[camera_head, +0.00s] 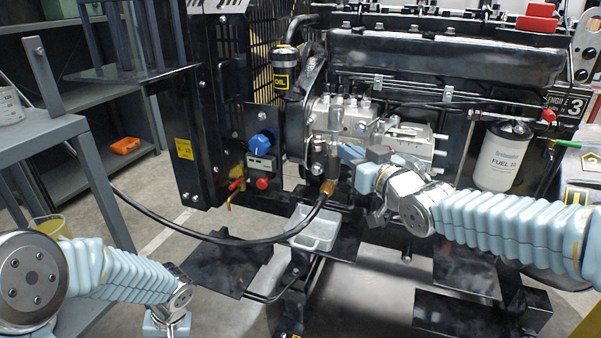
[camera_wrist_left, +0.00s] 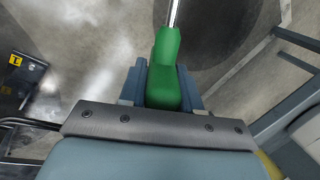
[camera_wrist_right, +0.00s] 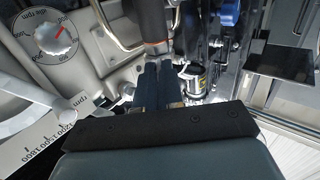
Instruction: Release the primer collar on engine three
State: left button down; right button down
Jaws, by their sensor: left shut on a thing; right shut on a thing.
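Engine three (camera_head: 415,60) fills the back of the head view, with its number plate (camera_head: 566,104) at the right. The primer is a dark upright cylinder on the injection pump, with an orange-red ring, the primer collar (camera_wrist_right: 155,43), at its lower end in the right wrist view. My right gripper (camera_head: 346,157) reaches the pump from the right. Its fingers (camera_wrist_right: 160,80) are close together at the collar and shut on it; the contact is partly hidden. My left gripper (camera_wrist_left: 162,85) is shut on a green-handled tool (camera_wrist_left: 165,65) with a metal shaft, held over the floor.
A black hose (camera_head: 230,240) loops from the brass fitting below the pump. A grey tray (camera_head: 313,228) sits beneath it. A blue knob (camera_head: 260,142) and the white fuel filter (camera_head: 503,155) flank the pump. A grey bench (camera_head: 45,135) stands left.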

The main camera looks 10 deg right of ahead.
jog(key=shift+r, duration=0.1)
jog(key=c, duration=1.3)
grip_release()
jog(key=shift+w, duration=0.1)
pick_arm(q)
jog(key=shift+r+p, duration=0.3)
jog(key=shift+r, duration=0.05)
jog(key=shift+r+p, duration=0.75)
pick_arm(e)
jog(key=s+a+r, duration=0.1)
jog(key=s+r, duration=0.3)
jog(key=s+a+r, duration=0.2)
jog(key=s+r, duration=0.2)
jog(key=s+a+r, duration=0.2)
jog(key=s+r, duration=0.3)
jog(key=shift+a, duration=0.25)
